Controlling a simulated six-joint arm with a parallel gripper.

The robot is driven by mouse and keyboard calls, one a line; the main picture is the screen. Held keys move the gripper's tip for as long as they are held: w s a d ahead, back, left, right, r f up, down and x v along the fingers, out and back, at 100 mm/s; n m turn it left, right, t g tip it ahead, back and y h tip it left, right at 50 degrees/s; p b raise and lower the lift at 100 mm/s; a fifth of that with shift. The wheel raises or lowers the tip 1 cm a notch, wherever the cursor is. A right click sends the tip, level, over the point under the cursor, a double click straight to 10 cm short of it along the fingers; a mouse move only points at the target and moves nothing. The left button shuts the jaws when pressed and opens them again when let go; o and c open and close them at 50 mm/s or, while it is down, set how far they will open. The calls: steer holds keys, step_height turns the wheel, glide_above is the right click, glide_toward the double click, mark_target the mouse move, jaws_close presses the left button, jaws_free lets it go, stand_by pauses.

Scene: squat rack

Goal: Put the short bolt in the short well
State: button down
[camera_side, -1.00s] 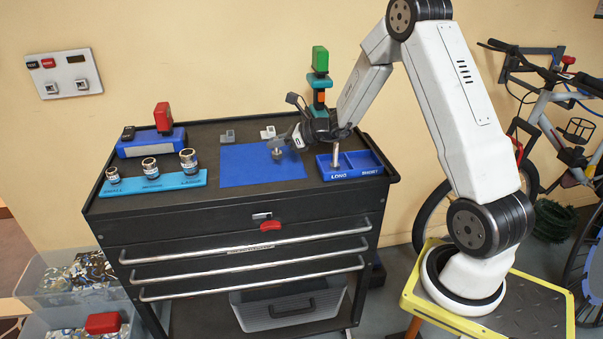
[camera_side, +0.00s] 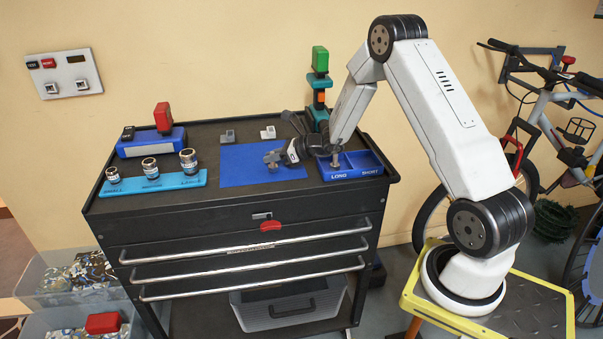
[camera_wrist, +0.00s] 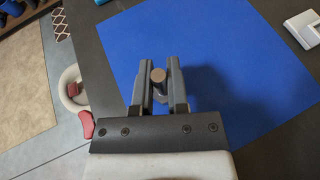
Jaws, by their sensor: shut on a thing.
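The short bolt (camera_side: 271,164) is on the blue mat (camera_side: 235,170), mostly hidden by the jaws in the side view. My gripper (camera_side: 273,157) reaches it from the right, low over the mat, and is shut on it. In the wrist view the round bolt top (camera_wrist: 158,76) shows between the two fingers of my gripper (camera_wrist: 159,72). The blue two-well tray (camera_side: 352,177) stands right of the mat, labelled LONG and SHORT. A long bolt (camera_side: 335,160) stands upright in the LONG well. The SHORT well (camera_side: 366,161) on the right looks empty.
A light-blue rack with sockets (camera_side: 152,184) and a blue box (camera_side: 150,146) are at the left.

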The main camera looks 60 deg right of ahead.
steer(key=shift+f, duration=0.15)
steer(key=c, duration=0.6)
jaws_free()
steer(key=shift+s+d+r, duration=0.2)
steer(key=shift+s+r, duration=0.05)
steer(key=shift+s, duration=0.05)
steer(key=v, duration=1.1)
steer(key=shift+s, duration=0.1)
